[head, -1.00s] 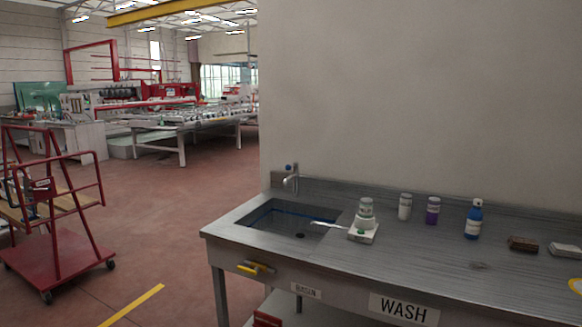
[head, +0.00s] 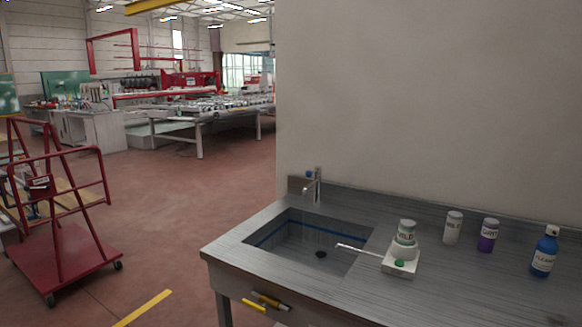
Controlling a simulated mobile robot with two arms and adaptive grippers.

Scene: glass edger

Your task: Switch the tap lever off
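A metal tap (head: 317,187) stands at the back edge of the sink (head: 290,252), with a small blue knob (head: 309,174) near its top. Its spout points over the basin. A faint thin line shows below the spout, but I cannot tell whether it is running water. I cannot tell the lever's exact angle to the fitting. Neither of my grippers is in view.
On the bench, right of the sink, stand a white dispenser (head: 404,252) with a thin arm over the basin, a white bottle (head: 452,228), a purple bottle (head: 488,236) and a blue bottle (head: 544,252). A red cart (head: 66,258) stands left. Open floor (head: 180,240) lies between.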

